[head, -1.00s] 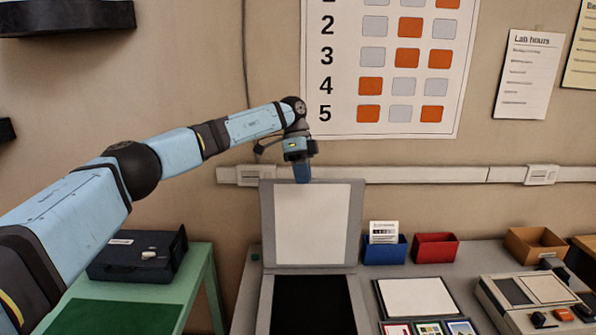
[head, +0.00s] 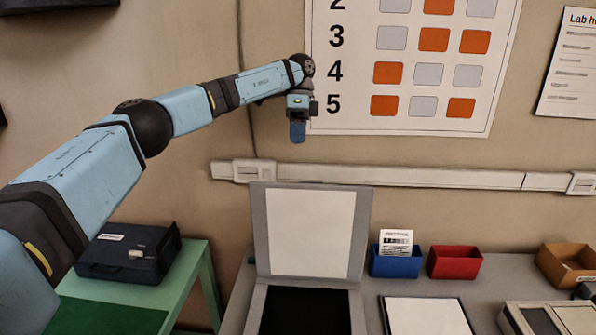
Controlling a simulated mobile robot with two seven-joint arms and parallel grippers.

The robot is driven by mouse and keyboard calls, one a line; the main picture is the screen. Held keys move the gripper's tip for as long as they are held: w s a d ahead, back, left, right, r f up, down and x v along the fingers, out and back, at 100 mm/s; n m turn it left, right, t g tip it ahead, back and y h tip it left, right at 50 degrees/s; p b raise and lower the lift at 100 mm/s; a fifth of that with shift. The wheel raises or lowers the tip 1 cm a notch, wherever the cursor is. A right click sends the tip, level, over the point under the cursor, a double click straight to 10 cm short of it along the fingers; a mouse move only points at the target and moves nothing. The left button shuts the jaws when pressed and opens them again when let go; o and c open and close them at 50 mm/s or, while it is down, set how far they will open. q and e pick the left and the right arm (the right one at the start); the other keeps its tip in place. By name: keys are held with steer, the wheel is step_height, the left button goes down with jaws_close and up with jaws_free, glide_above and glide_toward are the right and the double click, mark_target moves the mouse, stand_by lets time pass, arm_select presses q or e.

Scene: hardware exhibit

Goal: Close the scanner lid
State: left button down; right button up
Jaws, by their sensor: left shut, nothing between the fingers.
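The scanner stands on the grey table, its lid (head: 311,231) raised upright at the back, with a white inner panel in a grey frame. The dark scanner bed (head: 306,312) shows below it, cut off by the bottom edge of the view. My left gripper (head: 297,138) points down with its blue fingers shut and empty. In the picture it is above the lid's top edge, with a gap of wall showing between them. How far it is in depth from the lid I cannot tell. My right gripper is out of view.
A blue bin (head: 396,263) with a card and a red bin (head: 455,263) stand right of the lid. A white pad (head: 426,316) lies in front of them. A dark blue box (head: 128,252) sits on the green table at left. A wall rail (head: 400,176) runs behind.

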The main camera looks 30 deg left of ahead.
arm_select(q)
steer(key=s+d+f+p, duration=0.1)
steer(key=s+d+f, duration=0.2)
steer(key=s+f, duration=0.3)
steer(key=shift+f+p, duration=0.3)
steer(key=shift+f, duration=0.2)
steer(key=shift+s, duration=0.1)
